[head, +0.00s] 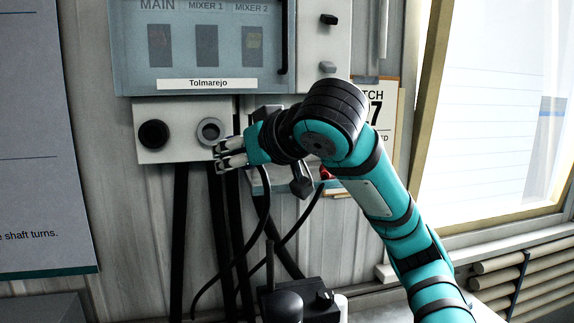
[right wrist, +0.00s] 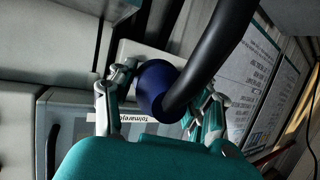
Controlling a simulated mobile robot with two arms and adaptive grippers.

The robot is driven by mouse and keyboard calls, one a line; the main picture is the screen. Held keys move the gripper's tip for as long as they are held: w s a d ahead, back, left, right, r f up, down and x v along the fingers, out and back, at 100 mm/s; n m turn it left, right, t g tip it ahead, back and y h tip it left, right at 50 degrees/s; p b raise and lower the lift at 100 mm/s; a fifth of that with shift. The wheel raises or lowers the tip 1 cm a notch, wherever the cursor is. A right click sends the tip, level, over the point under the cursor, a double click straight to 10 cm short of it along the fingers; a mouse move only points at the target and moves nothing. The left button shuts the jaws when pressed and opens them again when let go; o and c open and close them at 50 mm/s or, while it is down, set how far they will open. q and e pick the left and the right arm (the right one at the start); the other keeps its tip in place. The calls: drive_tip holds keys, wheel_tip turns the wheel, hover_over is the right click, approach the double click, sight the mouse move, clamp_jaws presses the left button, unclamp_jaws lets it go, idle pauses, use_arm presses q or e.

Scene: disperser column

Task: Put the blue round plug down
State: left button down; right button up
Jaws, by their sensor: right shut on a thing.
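The blue round plug (right wrist: 156,88) shows in the right wrist view between the two fingers of my right gripper (right wrist: 160,100), with a thick black cable (right wrist: 215,50) running from it. In the head view my right gripper (head: 222,157) is just below and in front of a grey ring-shaped socket (head: 210,131) on a pale wall box (head: 175,150). I cannot make out the plug in the head view. My left gripper is out of view.
A black round fitting (head: 153,135) sits left of the grey socket. A grey-blue cabinet labelled Tolmarejo (head: 207,84) hangs above. Black cables hang below, near a dark device (head: 300,300). A red knob-like part (head: 325,173) shows beside my arm.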

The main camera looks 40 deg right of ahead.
drive_tip(key=d, duration=0.4)
drive_tip(key=w+d, duration=0.1)
drive_tip(key=d, duration=0.3)
drive_tip(key=w+d+f, duration=0.1)
drive_tip(key=d, duration=0.3)
drive_tip(key=shift+w+f+p, duration=0.1)
drive_tip(key=shift+w+p, duration=0.05)
drive_tip(key=shift+p, duration=0.25)
drive_tip(key=shift+w+d, duration=0.2)
drive_tip(key=shift+d, duration=0.25)
drive_tip(key=f, duration=0.2)
drive_tip(key=shift+d+f, duration=0.3)
drive_tip(key=shift+d, duration=0.1)
drive_tip(key=shift+f+b, duration=0.3)
drive_tip(key=shift+f, duration=0.2)
drive_tip(key=shift+a, duration=0.1)
